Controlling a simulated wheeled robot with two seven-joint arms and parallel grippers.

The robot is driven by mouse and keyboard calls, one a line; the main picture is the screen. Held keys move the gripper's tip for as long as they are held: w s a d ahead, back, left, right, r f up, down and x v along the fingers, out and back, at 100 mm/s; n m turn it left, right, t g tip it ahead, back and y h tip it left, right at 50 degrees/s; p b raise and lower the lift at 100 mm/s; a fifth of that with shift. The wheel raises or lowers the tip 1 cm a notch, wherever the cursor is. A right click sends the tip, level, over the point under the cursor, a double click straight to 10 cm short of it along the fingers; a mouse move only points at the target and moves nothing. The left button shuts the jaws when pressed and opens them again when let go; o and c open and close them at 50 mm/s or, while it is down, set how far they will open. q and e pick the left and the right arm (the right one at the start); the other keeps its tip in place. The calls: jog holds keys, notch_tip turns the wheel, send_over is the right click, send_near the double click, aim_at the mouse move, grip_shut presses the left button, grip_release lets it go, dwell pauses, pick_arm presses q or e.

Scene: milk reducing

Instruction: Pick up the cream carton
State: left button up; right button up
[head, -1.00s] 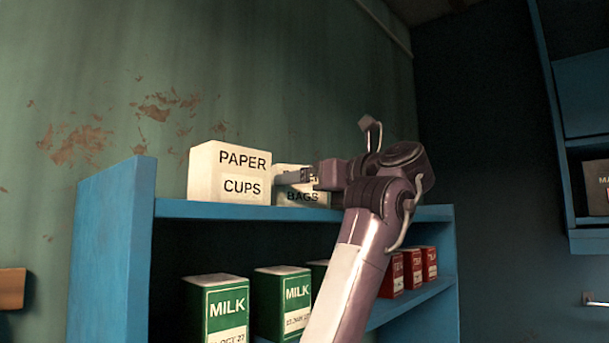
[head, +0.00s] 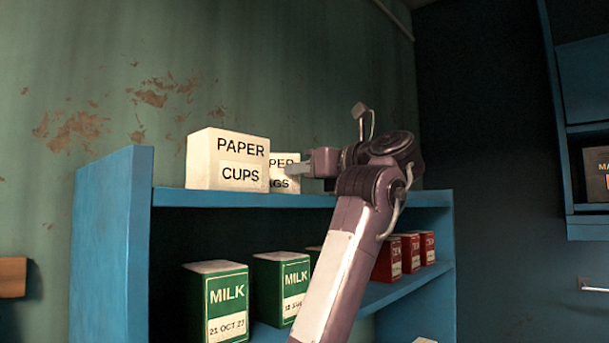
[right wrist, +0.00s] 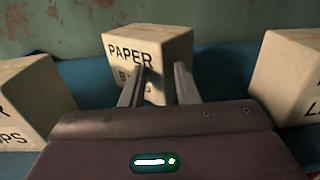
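Red cartons (head: 411,253) stand on the blue shelf's middle level, right of my arm; their labels are too small to read, so I cannot tell whether one is cream. My right gripper (head: 298,170) is up at the shelf top, well above them, beside the paper bags box (head: 284,173). In the right wrist view its two fingers (right wrist: 160,88) are apart with nothing held, pointing at the paper bags box (right wrist: 165,62). I cannot tell whether they touch it. My left gripper is not in view.
Green milk cartons (head: 217,300) stand left on the same level; my right arm partly hides one. A paper cups box (head: 226,158) stands on the shelf top (head: 200,199). Another box (right wrist: 290,80) stands at the right in the wrist view. Another blue shelf (head: 588,236) is far right.

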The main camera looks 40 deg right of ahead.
grip_shut()
notch_tip(320, 180, up, 10)
jog(key=b, duration=0.1)
dwell(0.7)
jog(key=shift+c, duration=1.7)
grip_release()
jog(key=o, duration=1.7)
